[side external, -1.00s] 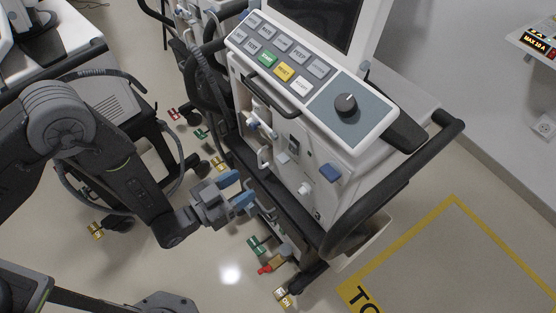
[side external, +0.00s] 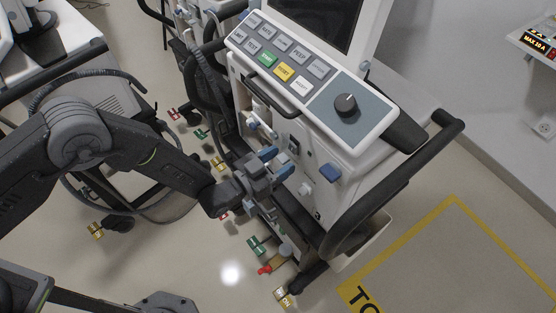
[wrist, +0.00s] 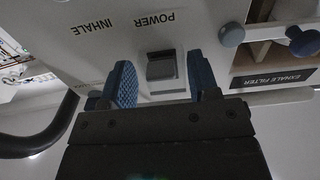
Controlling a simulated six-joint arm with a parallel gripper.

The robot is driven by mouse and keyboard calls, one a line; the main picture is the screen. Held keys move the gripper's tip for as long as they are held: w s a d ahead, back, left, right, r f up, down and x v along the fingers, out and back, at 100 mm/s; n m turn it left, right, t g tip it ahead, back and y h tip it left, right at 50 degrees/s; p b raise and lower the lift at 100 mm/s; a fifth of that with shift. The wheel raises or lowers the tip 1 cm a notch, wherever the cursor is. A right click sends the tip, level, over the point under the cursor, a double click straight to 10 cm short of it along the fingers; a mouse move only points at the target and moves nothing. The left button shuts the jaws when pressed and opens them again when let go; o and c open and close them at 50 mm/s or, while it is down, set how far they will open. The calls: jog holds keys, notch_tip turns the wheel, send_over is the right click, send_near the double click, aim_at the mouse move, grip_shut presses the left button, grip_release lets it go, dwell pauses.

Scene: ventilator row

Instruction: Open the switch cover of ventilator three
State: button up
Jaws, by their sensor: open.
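A grey square power switch with its cover (wrist: 160,68) sits on the white front of the ventilator (side external: 345,160), near the upside-down word POWER in the wrist view. In the side external view the switch (side external: 294,145) is a small dark patch just beyond my fingertips. My gripper (side external: 277,163) is open and empty, close in front of the panel. In the wrist view its blue fingers (wrist: 162,84) stand on either side of the switch, with a gap to each side. I cannot tell whether the fingertips touch the panel.
An exhale filter slot (wrist: 275,78) and blue-grey knobs (wrist: 232,35) lie right of the switch in the wrist view. A black handle bar (side external: 385,200) curves around the ventilator's right side. Floor inside the yellow marking (side external: 455,198) is clear.

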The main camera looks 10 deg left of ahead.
aim_at(279, 160)
jog(key=c, duration=0.9)
jog(key=shift+a+r, duration=0.1)
jog(key=g+y, duration=0.1)
jog(key=s+r+g+y, duration=0.1)
jog(key=a+g+y, duration=0.1)
jog(key=shift+s+a+r, duration=0.1)
jog(key=shift+s+r, duration=0.15)
jog(key=shift+r, duration=0.15)
jog(key=shift+s+a+r+g+y, duration=0.25)
jog(key=shift+r+g+y, duration=0.2)
jog(key=shift+g+y, duration=0.3)
jog(key=shift+s+a+r+g+y, duration=0.1)
jog(key=shift+s+r+g+y, duration=0.1)
jog(key=shift+r+g+y, duration=0.55)
jog(key=shift+f+g, duration=0.15)
jog(key=shift+g, duration=0.45)
jog(key=o, duration=0.9)
jog(key=shift+s+a, duration=0.1)
